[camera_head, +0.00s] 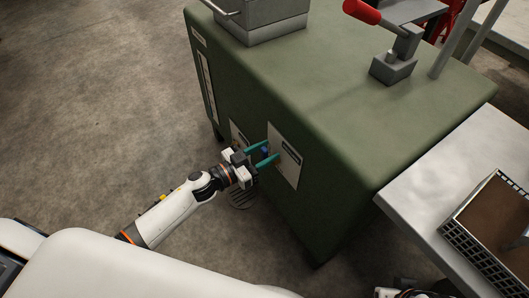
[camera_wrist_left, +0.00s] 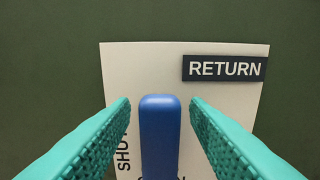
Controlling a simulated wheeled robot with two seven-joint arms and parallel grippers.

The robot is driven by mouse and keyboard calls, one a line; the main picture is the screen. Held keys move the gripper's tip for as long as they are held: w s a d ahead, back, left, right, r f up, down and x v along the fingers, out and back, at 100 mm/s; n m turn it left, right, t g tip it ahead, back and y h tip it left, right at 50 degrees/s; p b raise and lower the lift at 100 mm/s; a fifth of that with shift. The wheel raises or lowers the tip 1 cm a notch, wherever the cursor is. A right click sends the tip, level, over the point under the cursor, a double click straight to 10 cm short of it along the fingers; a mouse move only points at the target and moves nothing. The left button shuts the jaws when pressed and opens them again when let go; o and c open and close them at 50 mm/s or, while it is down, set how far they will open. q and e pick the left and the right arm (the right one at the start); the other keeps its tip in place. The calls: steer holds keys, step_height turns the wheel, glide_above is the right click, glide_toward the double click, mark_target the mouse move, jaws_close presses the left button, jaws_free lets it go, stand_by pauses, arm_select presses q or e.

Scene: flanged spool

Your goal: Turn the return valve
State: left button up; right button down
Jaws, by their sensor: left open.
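The return valve's blue handle (camera_wrist_left: 160,135) stands upright in the left wrist view, in front of a pale plate (camera_wrist_left: 215,105) with a black RETURN label (camera_wrist_left: 225,68). In the head view a bit of the blue handle (camera_head: 264,151) shows between the teal fingers. My left gripper (camera_head: 264,154) is open at the front of the green cabinet. Its two teal fingers, also seen in the left wrist view (camera_wrist_left: 160,120), lie on either side of the handle with a gap on each side. Lower lettering on the plate is partly hidden by the fingers and handle.
The green cabinet (camera_head: 340,110) carries a red-handled lever (camera_head: 392,62) and a grey box (camera_head: 262,22) on top. A second pale plate (camera_head: 238,136) is left of the return plate. A light table (camera_head: 440,180) with a wire-sided tray (camera_head: 475,240) stands right. Floor at left is clear.

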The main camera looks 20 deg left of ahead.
arm_select(q)
jaws_close()
